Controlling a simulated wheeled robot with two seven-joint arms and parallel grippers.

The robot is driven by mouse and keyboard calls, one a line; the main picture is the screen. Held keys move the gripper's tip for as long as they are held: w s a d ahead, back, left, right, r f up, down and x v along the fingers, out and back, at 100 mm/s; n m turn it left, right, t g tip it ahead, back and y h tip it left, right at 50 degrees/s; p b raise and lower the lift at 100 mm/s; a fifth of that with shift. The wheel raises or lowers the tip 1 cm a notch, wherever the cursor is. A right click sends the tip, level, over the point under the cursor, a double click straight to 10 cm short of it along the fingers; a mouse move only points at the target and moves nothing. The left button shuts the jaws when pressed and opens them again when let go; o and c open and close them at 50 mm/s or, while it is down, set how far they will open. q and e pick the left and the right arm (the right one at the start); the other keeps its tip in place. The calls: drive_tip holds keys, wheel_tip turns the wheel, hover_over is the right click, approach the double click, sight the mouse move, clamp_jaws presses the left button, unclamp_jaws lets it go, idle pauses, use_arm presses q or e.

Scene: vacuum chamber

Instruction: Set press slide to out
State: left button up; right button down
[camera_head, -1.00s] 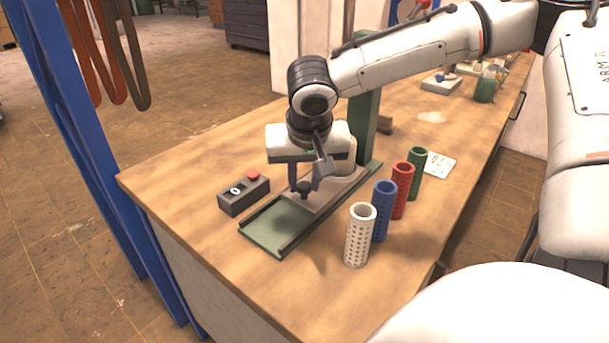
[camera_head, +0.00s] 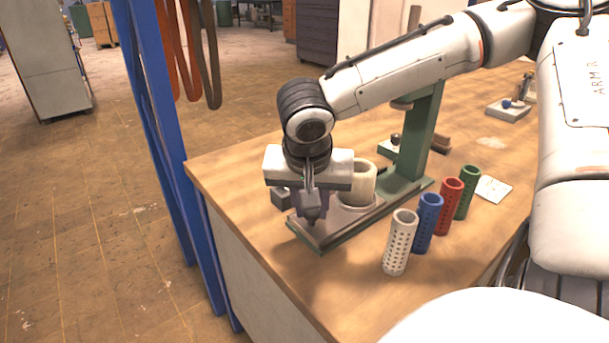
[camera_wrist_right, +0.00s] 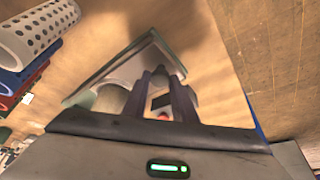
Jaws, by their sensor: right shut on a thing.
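The green press has a column (camera_head: 418,130) and a low base with a grey slide (camera_head: 338,228). The slide lies at the front end of the base, out from the column, and covers the green bed there. A cream cylindrical cup (camera_head: 362,187) stands on it. My right gripper (camera_head: 311,214) points down at the slide's front end, shut on its dark knob, which the fingers mostly hide. In the right wrist view the fingers (camera_wrist_right: 160,78) are close together over the slide (camera_wrist_right: 122,72). My left gripper is not in view.
White (camera_head: 399,245), blue (camera_head: 428,222), red (camera_head: 449,205) and green (camera_head: 467,192) perforated cylinders stand in a row right of the press. A dark button box (camera_head: 281,198) is partly hidden behind my gripper. The table's left edge is close to the press.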

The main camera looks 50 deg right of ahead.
drive_tip(key=c, duration=1.5)
unclamp_jaws()
drive_tip(key=shift+a, duration=0.25)
drive_tip(key=shift+o, duration=0.2)
drive_tip(key=p+v, duration=0.1)
drive_tip(key=v, duration=0.9)
drive_tip(key=shift+r, duration=0.2)
